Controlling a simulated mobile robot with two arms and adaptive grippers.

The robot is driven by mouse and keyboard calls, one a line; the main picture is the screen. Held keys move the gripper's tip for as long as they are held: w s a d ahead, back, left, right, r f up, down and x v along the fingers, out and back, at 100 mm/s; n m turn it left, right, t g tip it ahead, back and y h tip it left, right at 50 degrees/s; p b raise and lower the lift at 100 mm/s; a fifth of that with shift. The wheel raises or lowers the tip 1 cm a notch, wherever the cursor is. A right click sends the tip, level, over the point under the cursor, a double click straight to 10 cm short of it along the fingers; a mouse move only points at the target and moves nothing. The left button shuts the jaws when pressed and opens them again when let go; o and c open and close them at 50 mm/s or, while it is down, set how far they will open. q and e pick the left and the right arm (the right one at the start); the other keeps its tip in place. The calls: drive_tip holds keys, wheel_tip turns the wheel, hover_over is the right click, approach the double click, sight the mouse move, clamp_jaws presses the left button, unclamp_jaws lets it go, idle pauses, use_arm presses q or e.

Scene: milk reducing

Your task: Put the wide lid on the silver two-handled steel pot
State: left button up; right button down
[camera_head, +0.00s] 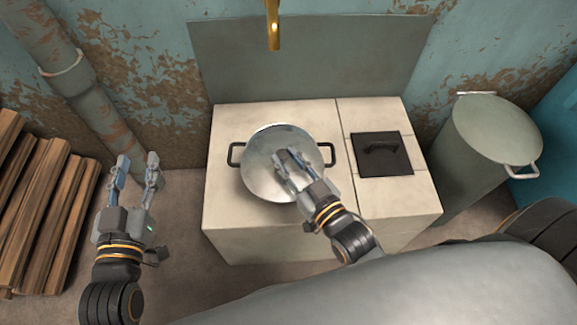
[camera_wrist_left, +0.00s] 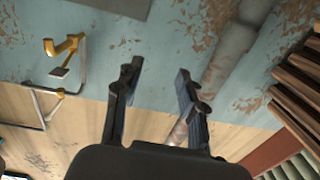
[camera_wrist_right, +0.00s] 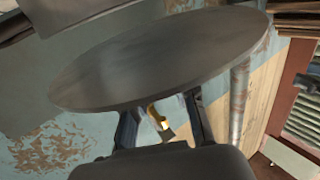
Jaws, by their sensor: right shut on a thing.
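The silver steel pot (camera_head: 236,154) stands on the left part of the pale stove, with a dark handle showing on each side. The wide round steel lid (camera_head: 260,175) covers nearly all of the pot's top in the head view. My right gripper (camera_head: 289,158) is shut on the lid near its middle. In the right wrist view the lid (camera_wrist_right: 160,60) spreads wide beyond the fingers and hides the pot. I cannot tell whether the lid touches the pot's rim. My left gripper (camera_head: 137,163) is open and empty, left of the stove.
A dark square plate (camera_head: 383,166) with a handle lies on the stove's right part. A grey-green lidded bin (camera_head: 485,150) stands to the right. Stacked wood (camera_head: 40,200) is at the left.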

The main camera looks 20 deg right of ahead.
sight(286, 145)
drive_tip(key=shift+w+d+b, duration=0.3)
drive_tip(key=shift+w, duration=0.55)
drive_tip(key=shift+w+d+b, duration=0.2)
drive_tip(key=shift+w+b, duration=0.1)
drive_tip(key=shift+w, duration=0.5)
drive_tip(key=shift+w+d+f, duration=0.1)
drive_tip(key=shift+w+d, duration=0.05)
drive_tip(key=shift+w, duration=0.4)
drive_tip(key=shift+w+d+b, duration=0.25)
drive_tip(key=shift+w+b, duration=0.3)
drive_tip(key=shift+w, duration=0.25)
drive_tip(key=shift+f+b, duration=0.4)
drive_tip(key=shift+f, duration=0.35)
use_arm(q)
drive_tip(key=s+r+t+h, duration=0.2)
drive_tip(key=s+r+t, duration=0.1)
drive_tip(key=r, duration=0.4)
drive_tip(key=s+r+t+h, duration=0.1)
drive_tip(key=s+r+t, duration=0.2)
drive_tip(key=r+t, duration=0.3)
drive_tip(key=shift+d+r+t+h, duration=0.15)
drive_tip(key=shift+r+t+h, duration=0.15)
drive_tip(key=shift+r+h, duration=0.1)
use_arm(e)
drive_tip(key=shift+f, duration=0.5)
use_arm(q)
drive_tip(key=shift+s, duration=0.1)
drive_tip(key=shift+f, duration=0.1)
